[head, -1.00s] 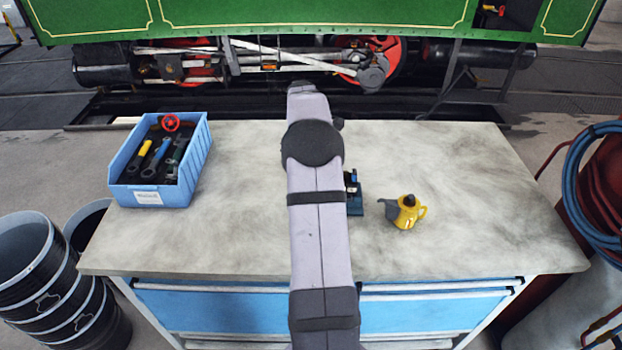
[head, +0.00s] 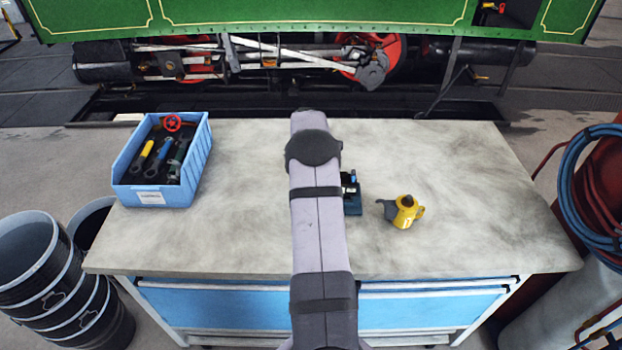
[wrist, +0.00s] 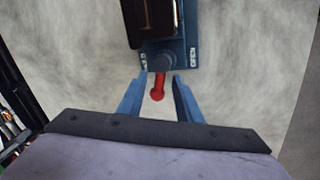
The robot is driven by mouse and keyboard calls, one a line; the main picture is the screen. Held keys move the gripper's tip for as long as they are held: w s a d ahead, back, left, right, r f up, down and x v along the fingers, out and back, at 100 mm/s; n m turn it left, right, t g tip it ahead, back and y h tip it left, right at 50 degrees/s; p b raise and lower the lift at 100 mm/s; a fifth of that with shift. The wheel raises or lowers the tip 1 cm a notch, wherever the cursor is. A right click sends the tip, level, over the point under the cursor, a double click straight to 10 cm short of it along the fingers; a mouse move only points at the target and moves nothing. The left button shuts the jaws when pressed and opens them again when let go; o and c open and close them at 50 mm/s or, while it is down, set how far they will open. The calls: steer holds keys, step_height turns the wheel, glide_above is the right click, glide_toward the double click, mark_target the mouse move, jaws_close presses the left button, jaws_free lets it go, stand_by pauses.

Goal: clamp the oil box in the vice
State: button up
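The vice (head: 352,207) is a small dark blue block on the bench, mostly hidden behind my arm in the head view. In the wrist view the vice (wrist: 181,52) shows its blue base, round screw end and red handle (wrist: 158,88). A dark, box-like piece with a tan strip (wrist: 160,14) sits over the vice at the top edge. I cannot tell whether it is the oil box or part of the jaws. My gripper (wrist: 159,82) is open, its two blue fingers on either side of the red handle with gaps. The head view hides my gripper.
A yellow oil can (head: 405,212) with a grey spout stands right of the vice. A blue bin (head: 153,195) of tools stands at the left of the bench (head: 450,160). Black buckets (head: 30,260) are at the left, hoses (head: 585,170) at the right. The bench's right side is mostly clear.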

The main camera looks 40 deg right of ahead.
jaws_close()
steer(key=shift+w+m, duration=0.1)
steer(key=shift+m, duration=0.2)
steer(key=shift+w+d+m+b, duration=0.1)
steer(key=shift+d+m+b, duration=0.25)
steer(key=shift+m, duration=0.55)
steer(key=shift+w+d+m+g+b, duration=0.1)
steer(key=shift+d+m+g+b, duration=0.15)
steer(key=shift+m, duration=0.65)
steer(key=shift+d+m+g+b, duration=0.1)
steer(key=shift+m+g, duration=0.25)
steer(key=shift+m, duration=0.55)
jaws_free()
